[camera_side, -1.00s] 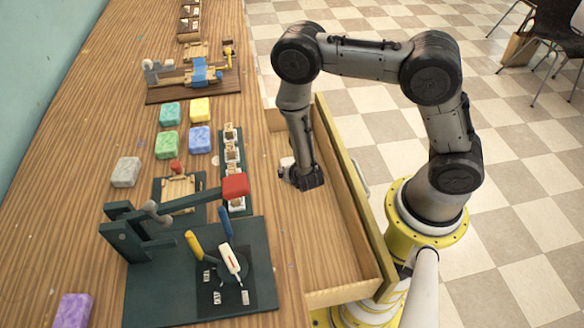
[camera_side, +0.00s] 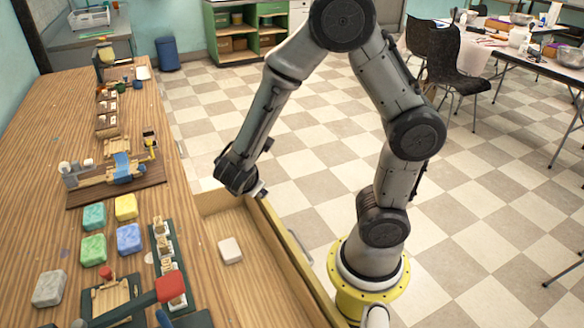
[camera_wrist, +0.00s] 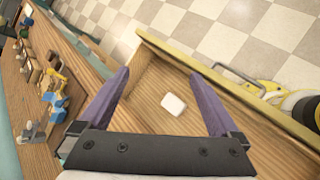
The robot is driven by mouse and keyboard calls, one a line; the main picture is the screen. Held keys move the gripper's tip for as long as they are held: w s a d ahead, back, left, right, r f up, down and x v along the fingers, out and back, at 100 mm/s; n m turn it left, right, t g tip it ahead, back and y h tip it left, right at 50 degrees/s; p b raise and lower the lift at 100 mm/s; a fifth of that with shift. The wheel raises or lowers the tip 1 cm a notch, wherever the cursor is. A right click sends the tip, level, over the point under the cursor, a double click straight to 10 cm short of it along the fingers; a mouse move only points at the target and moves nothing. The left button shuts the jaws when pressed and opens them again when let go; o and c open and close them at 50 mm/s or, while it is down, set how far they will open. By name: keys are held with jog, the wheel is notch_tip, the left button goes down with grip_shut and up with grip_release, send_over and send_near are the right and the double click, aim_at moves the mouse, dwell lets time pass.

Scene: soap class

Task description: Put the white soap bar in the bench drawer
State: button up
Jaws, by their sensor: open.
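The white soap bar (camera_side: 230,250) lies flat on the floor of the open bench drawer (camera_side: 292,262), apart from its walls. In the wrist view the white soap bar (camera_wrist: 173,104) shows between and beyond my two purple fingers, on the wooden floor of the drawer (camera_wrist: 222,84). My gripper (camera_side: 258,188) is raised above the far end of the drawer, clear of the bar. In the wrist view my gripper (camera_wrist: 158,75) has its fingers wide apart with nothing between them.
On the bench (camera_side: 50,215) left of the drawer are green, yellow, blue and grey soap bars (camera_side: 48,288), a dark strip of small white-topped blocks (camera_side: 168,255) and a red-handled press (camera_side: 170,288). Tiled floor lies right of the drawer.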

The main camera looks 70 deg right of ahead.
jog(key=s+a+r+m+t+y, duration=0.1)
jog(key=s+a+r+m+y, duration=0.3)
jog(key=s+r+m, duration=0.3)
jog(key=s+a+r+m+t+y, duration=0.1)
jog(key=s+a+r+m+y, duration=0.3)
jog(key=s+r+m, duration=0.2)
jog(key=shift+s+a+r+m+y, duration=0.35)
jog(key=shift+s+r+m+y, duration=0.05)
jog(key=shift+s+r, duration=0.1)
